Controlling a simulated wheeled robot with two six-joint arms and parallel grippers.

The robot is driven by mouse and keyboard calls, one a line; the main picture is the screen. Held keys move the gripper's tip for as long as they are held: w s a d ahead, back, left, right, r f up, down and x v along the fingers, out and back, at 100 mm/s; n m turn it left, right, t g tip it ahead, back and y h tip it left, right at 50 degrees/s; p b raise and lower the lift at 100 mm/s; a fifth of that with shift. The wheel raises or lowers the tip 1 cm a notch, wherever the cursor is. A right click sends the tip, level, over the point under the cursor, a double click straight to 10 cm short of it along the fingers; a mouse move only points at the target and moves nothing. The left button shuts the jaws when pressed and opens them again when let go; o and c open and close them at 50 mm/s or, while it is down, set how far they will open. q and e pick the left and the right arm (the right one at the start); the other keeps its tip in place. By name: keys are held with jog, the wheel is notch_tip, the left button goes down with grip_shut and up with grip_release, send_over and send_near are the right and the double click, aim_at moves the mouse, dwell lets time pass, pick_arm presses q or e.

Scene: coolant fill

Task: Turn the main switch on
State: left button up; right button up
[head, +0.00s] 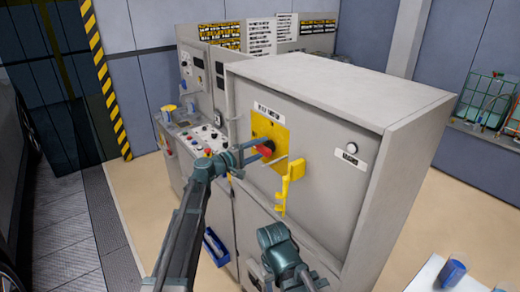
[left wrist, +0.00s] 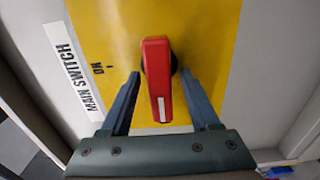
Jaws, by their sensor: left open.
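The main switch is a red handle (head: 265,149) on a yellow plate (head: 264,126) on the front of a grey cabinet. In the left wrist view the red handle (left wrist: 156,62) points toward the bottom of the picture, with a white mark near its lower end. A label reading MAIN SWITCH (left wrist: 73,65) and a small ON marking (left wrist: 97,68) are to its left. My left gripper (head: 272,150) is open at the switch, its fingers on either side of the handle; the left wrist view shows them too (left wrist: 160,78). Contact cannot be told.
A yellow bracket-like piece (head: 290,183) is just right of the switch, in front of the grey cabinet (head: 320,110). A control panel with buttons (head: 203,137) is to the left. A blue cup (head: 452,271) stands on a white table at the lower right.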

pick_arm(q)
grip_shut()
dwell(0.3)
jog(key=m, duration=0.5)
jog(key=shift+r, duration=0.25)
jog(key=m, duration=0.4)
jog(key=shift+s+d+r+p, duration=0.1)
jog(key=shift+s+r+p, duration=0.1)
jog(key=shift+p, duration=0.2)
jog(key=m, duration=0.5)
jog(key=shift+s+d, duration=0.15)
jog(key=shift+s+d+m, duration=0.1)
jog(key=shift+s+m, duration=0.05)
jog(key=shift+m, duration=1.75)
